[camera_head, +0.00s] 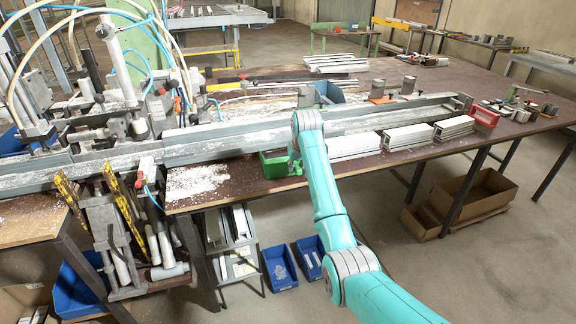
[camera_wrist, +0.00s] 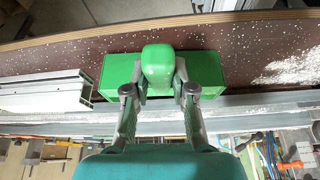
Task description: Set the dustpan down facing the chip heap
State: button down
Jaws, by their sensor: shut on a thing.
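The green dustpan (camera_head: 275,165) is low over the brown bench near its front edge, left of my gripper in the head view. In the wrist view its green pan (camera_wrist: 208,68) spreads to both sides of a rounded green handle (camera_wrist: 158,62). My gripper (camera_wrist: 158,88) is shut on the handle; it also shows in the head view (camera_head: 294,162). The white chip heap (camera_head: 197,181) lies left of the dustpan in the head view, with bare bench between them. In the wrist view the heap (camera_wrist: 290,68) is at the right. I cannot tell whether the pan touches the bench.
A long grey profile rail (camera_head: 230,145) runs behind the dustpan. White profile pieces (camera_head: 354,146) lie to its right; their ends (camera_wrist: 45,92) are close to the pan in the wrist view. Clamp machinery (camera_head: 120,120) stands at the left. Loose chips dot the bench's front strip.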

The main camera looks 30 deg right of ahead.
notch_tip(320, 180, up, 12)
jog(key=shift+f, duration=0.15)
dwell(0.5)
